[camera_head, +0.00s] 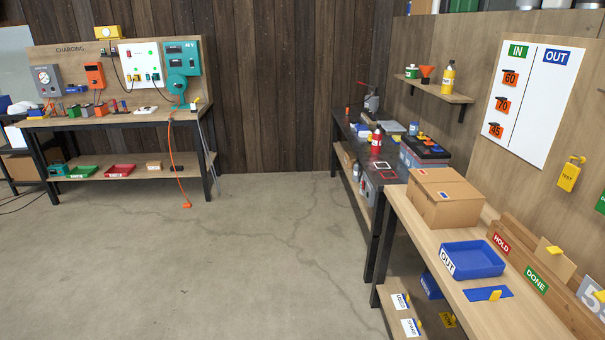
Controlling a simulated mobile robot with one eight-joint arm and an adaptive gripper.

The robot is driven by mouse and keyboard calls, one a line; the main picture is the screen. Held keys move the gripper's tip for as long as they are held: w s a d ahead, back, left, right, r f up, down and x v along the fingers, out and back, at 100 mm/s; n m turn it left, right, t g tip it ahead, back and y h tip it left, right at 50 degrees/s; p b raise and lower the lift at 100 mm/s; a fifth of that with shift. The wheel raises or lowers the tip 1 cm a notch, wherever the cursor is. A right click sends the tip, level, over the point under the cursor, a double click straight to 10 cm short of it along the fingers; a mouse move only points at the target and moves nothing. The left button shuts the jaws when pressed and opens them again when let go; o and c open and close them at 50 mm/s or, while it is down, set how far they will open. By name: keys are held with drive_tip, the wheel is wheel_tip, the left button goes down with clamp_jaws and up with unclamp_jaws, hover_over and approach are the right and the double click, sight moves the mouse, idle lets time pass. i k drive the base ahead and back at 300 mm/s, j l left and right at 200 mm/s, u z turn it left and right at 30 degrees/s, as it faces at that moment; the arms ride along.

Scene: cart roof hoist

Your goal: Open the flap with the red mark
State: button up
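A closed cardboard box (462,213) stands on the wooden bench at the right. Its top looks shut, with a seam across it. A small reddish mark (423,171) shows on the far part of the top, and a small blue and white mark (443,194) shows on the near part. Both marks are too small to make out fully. My gripper is not in view.
A blue OUT tray (471,259) and a blue plate with a yellow piece (488,293) lie in front of the box. A dark bench (378,172) with tools stands behind it. A charging bench (110,118) stands at far left. The concrete floor between is clear.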

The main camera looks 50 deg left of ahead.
sight(429, 175)
drive_tip(key=u, duration=1.05)
drive_tip(key=i+j+z, duration=0.4)
drive_tip(key=j+z, duration=0.15)
drive_tip(key=i+j+z, duration=0.25)
drive_tip(key=j+z, duration=0.3)
drive_tip(key=i+j+z, duration=0.25)
drive_tip(key=j, duration=0.25)
drive_tip(key=j+z, duration=0.25)
drive_tip(key=j, duration=0.15)
drive_tip(key=k, duration=0.05)
